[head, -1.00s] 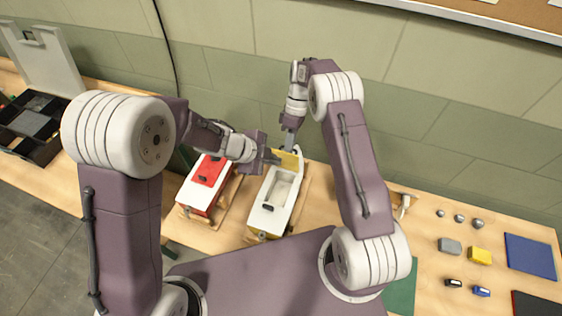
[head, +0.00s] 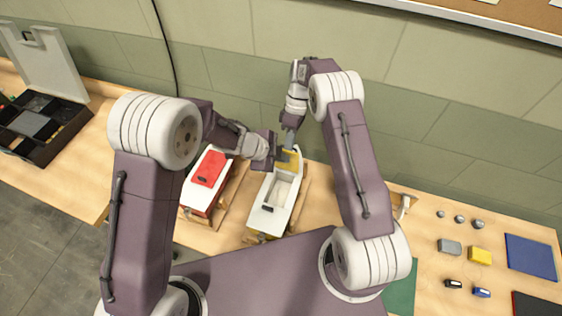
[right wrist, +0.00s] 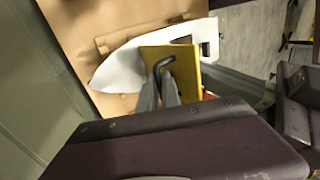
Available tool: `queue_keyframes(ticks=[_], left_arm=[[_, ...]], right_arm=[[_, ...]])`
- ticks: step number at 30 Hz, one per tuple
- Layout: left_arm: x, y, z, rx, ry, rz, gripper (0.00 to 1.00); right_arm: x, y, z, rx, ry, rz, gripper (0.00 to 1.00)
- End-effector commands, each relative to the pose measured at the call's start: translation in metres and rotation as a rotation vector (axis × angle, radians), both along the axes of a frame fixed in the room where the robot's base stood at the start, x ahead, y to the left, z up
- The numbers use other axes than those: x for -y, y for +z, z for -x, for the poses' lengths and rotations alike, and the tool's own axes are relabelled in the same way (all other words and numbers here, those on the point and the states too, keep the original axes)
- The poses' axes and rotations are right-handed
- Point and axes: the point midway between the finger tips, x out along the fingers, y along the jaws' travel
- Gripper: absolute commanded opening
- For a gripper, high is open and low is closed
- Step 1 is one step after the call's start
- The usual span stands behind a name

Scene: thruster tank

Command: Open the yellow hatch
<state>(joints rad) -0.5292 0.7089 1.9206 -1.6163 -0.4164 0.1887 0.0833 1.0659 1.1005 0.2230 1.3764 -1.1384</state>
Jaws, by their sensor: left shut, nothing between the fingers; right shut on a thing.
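The yellow hatch (head: 291,160) is at the far end of the white boat-shaped body (head: 268,218), beyond a pale open recess. In the right wrist view the hatch (right wrist: 185,62) is a flat yellow plate with a dark bent handle (right wrist: 160,66). My right gripper (right wrist: 168,88) is shut on this handle; in the head view the gripper (head: 288,146) points down at the hatch. My left gripper (head: 281,162) is shut and empty, close beside the hatch on its left. Whether it touches the hatch is hidden. I cannot tell how far the hatch is tilted.
A red-topped white body (head: 208,170) stands just left of the white one. An open black case (head: 45,150) lies at the far left. Small blocks, a yellow block (head: 480,255) and a blue mat (head: 530,256) are at the right. The wall is close behind.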

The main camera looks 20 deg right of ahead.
Motion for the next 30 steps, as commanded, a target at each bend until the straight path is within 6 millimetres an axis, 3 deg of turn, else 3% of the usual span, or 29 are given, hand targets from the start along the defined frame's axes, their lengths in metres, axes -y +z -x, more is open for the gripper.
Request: queue_keyframes(ticks=[3, 6, 16, 24, 30], left_arm=[[0.0, 0.001, -0.002, 0.004, 0.003, 0.002, 0.0], [0.0, 0.001, -0.002, 0.004, 0.004, 0.002, 0.0], [0.001, 0.002, -0.002, 0.005, 0.005, 0.002, 0.0], [0.0, 0.001, -0.002, 0.004, 0.003, 0.002, 0.0], [0.0, 0.001, -0.001, 0.003, 0.003, 0.001, 0.0]], right_arm=[[-0.003, 0.002, 0.002, -0.007, 0.001, -0.008, 0.0], [-0.003, 0.002, 0.002, -0.008, 0.001, -0.008, 0.3], [-0.002, 0.007, 0.0, -0.011, 0.001, -0.008, 0.3], [0.013, 0.051, -0.022, -0.002, 0.001, -0.006, 0.3], [0.017, 0.066, -0.028, -0.003, 0.001, -0.005, 0.3]])
